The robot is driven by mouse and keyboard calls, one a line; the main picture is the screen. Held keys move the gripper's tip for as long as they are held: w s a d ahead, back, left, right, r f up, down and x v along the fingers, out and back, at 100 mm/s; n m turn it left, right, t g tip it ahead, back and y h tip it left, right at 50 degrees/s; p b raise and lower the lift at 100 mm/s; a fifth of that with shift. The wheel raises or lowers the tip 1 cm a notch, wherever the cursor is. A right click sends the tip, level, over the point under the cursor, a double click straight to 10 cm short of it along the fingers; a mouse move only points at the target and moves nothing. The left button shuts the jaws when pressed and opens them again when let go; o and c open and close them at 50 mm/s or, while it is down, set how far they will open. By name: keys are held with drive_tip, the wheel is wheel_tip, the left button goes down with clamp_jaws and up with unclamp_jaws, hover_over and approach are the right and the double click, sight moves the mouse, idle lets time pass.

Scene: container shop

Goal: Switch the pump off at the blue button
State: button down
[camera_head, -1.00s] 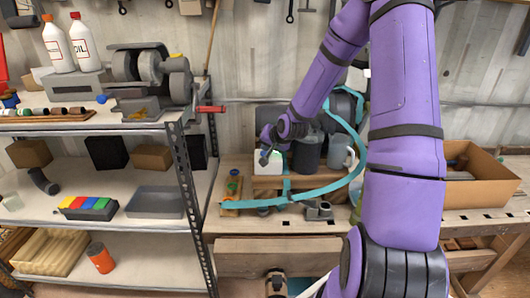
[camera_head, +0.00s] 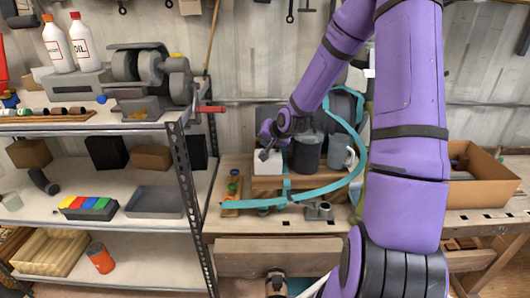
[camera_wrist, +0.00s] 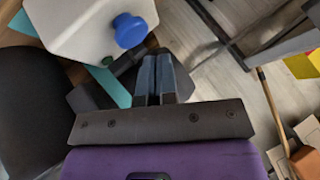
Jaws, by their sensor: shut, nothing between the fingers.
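The blue button (camera_wrist: 130,30) is a round knob on the face of a white box (camera_wrist: 85,22) in the wrist view. In the head view the white box (camera_head: 266,170) stands on the workbench, partly behind my gripper, and I cannot make out the button there. My gripper (camera_wrist: 157,60) is shut and empty. In the wrist view its fingertips are just below and right of the button, with a visible gap in the picture. The head view shows my gripper (camera_head: 265,153) in front of the upper part of the box.
A dark grey cylinder (camera_head: 307,154) and a grey mug (camera_head: 340,155) stand close right of the box. A teal strap (camera_head: 325,188) loops around in front. A cardboard box (camera_head: 480,190) sits at right.

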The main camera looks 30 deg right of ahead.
drive_tip(key=shift+r, duration=2.55)
